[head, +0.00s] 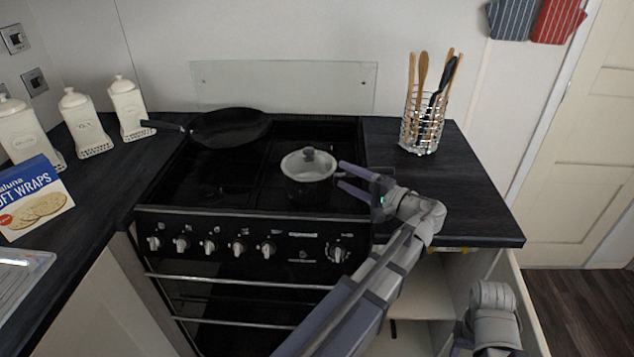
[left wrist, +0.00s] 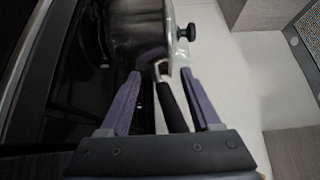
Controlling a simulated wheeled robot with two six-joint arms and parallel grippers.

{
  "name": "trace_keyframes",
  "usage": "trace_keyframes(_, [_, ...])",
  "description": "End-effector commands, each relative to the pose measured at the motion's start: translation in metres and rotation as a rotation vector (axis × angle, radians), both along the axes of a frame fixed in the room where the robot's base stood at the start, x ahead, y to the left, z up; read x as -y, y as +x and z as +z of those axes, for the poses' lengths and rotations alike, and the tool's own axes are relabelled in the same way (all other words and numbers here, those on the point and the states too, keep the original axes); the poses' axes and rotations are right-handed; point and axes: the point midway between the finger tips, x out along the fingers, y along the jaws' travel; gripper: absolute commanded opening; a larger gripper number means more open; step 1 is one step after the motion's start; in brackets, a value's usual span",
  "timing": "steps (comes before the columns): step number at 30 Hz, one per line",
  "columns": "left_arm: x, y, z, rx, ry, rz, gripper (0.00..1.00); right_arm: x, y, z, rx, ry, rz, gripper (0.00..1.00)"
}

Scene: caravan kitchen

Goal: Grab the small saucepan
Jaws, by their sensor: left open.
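The left wrist view shows the same gripper (left wrist: 160,72); the fingers do not appear closed on the handle. My right gripper is not in view.
A dark frying pan (head: 232,128) sits at the hob's back left. A wire utensil holder (head: 421,130) stands on the right worktop. White canisters (head: 129,108) and a wraps packet (head: 33,198) are on the left. Knobs (head: 209,246) line the cooker front.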

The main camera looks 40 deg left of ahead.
Motion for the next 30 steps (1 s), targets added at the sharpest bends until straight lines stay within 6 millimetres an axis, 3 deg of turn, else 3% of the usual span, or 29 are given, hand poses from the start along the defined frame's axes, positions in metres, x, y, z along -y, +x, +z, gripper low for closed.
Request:
trace_keyframes(8, [-0.0074, 0.0006, -0.0001, 0.0, 0.0, -0.002, 0.64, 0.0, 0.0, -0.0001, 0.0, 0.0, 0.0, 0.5])
trace_keyframes(25, [-0.0072, 0.0002, -0.0014, 0.0, -0.005, -0.001, 0.01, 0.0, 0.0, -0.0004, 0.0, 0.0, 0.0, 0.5])
trace_keyframes(30, [-0.0073, 0.0001, -0.0019, 0.0, -0.006, 0.0, 0.0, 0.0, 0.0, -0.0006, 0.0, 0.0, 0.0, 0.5])
